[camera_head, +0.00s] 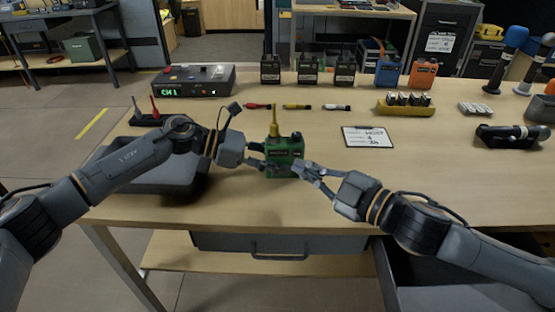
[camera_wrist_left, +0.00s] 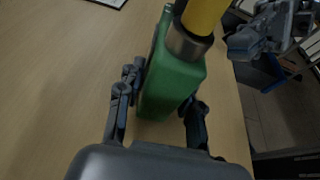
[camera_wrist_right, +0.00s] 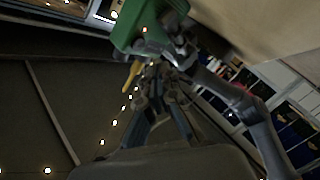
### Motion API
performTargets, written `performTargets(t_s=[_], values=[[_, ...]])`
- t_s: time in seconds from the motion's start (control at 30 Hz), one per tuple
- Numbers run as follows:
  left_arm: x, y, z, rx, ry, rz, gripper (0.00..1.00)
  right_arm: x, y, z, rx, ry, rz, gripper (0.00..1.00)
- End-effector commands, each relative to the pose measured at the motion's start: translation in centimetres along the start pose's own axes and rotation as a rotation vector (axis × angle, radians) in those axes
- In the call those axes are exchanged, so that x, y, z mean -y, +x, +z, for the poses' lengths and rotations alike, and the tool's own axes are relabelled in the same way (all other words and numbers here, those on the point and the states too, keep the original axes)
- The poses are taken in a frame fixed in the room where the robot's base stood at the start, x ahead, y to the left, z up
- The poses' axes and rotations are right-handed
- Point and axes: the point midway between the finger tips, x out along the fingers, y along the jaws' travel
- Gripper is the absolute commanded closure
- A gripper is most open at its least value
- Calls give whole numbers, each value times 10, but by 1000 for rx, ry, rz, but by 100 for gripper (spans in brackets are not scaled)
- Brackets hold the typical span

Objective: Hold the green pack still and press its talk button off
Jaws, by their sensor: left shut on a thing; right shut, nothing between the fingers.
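The green pack (camera_head: 284,157) stands upright near the front of the table, with a yellow antenna (camera_head: 274,124) on top. My left gripper (camera_head: 262,159) is shut on its body from the left. In the left wrist view its fingers lie on both sides of the green pack (camera_wrist_left: 172,82). My right gripper (camera_head: 301,170) is shut and empty, close to the pack's right front. It also shows in the left wrist view (camera_wrist_left: 262,32). In the right wrist view a small red light shows on the green pack (camera_wrist_right: 130,28). I cannot tell whether the right fingertips touch it. The talk button is not clear.
A dark tray (camera_head: 150,184) lies left of the pack. A clipboard (camera_head: 368,137) lies to the right. Several radios (camera_head: 308,70) and a CH 1 console (camera_head: 193,81) stand at the back. An open drawer (camera_head: 455,300) is below at the front right.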

Motion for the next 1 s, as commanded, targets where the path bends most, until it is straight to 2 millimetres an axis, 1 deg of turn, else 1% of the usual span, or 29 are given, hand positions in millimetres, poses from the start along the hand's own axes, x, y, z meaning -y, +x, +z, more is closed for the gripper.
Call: performTargets(t_s=[0.1,0.3,1.0], values=[[0,0,0,0,0,0,99,-7,10,7,0,-1,1,100],[0,0,0,0,0,0,99,-13,18,13,1,0,0,100],[0,0,0,0,0,0,99,-14,19,14,0,0,0,100]])
